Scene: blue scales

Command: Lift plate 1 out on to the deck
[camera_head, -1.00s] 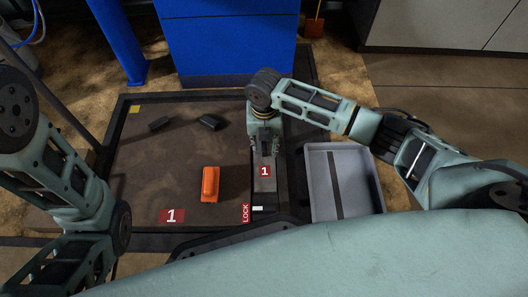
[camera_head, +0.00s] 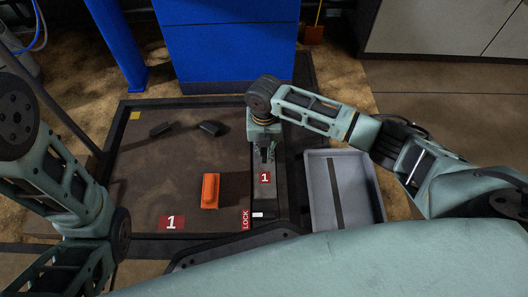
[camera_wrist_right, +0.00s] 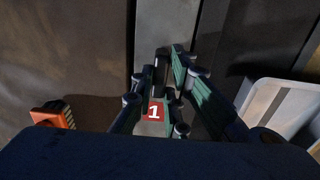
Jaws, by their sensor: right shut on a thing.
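Plate 1 is a narrow dark grey plate with a red "1" label (camera_head: 265,177). It lies in the slot along the deck's right side, and its far end is hidden under my right gripper. My right gripper (camera_head: 264,153) points down at the plate and is shut on it. In the right wrist view the label (camera_wrist_right: 154,113) shows between the fingers (camera_wrist_right: 165,95); the grip point itself is partly hidden. The brown deck (camera_head: 135,190) lies left of the slot, with its own red "1" mark (camera_head: 171,222). My left gripper is out of view.
An orange block (camera_head: 210,190) and two small dark pieces (camera_head: 211,128) (camera_head: 161,129) lie on the deck. A grey tray (camera_head: 371,200) stands to the right. The deck's left-middle is clear.

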